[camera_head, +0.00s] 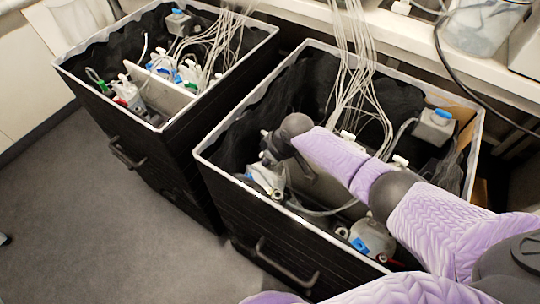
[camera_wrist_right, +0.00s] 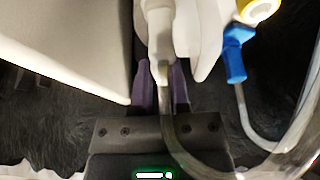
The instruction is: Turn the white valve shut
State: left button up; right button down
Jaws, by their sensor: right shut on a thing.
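In the right wrist view, a white valve (camera_wrist_right: 159,35) lies between the two purple fingers of my right gripper (camera_wrist_right: 162,75), which are closed on it. A clear bent tube runs from below the valve across the gripper toward the lower right. In the head view my right arm reaches into the right black bin (camera_head: 208,168), with the gripper (camera_head: 270,158) down at the bin's left inner side. There the wrist and hand largely hide the valve, and its turn angle cannot be told. My left gripper is not in view.
A blue fitting (camera_wrist_right: 234,62) with a clear tube sits right of the valve, and a white panel (camera_wrist_right: 70,45) left of it. Bundled tubes (camera_head: 352,85) hang into the bin. A grey blue-topped device (camera_head: 435,125) stands at the back right. A second black bin (camera_head: 85,85) stands left.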

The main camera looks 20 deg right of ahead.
jog(key=c, duration=0.9)
grip_release()
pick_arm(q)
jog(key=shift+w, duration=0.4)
pick_arm(e)
jog(key=o, duration=0.3)
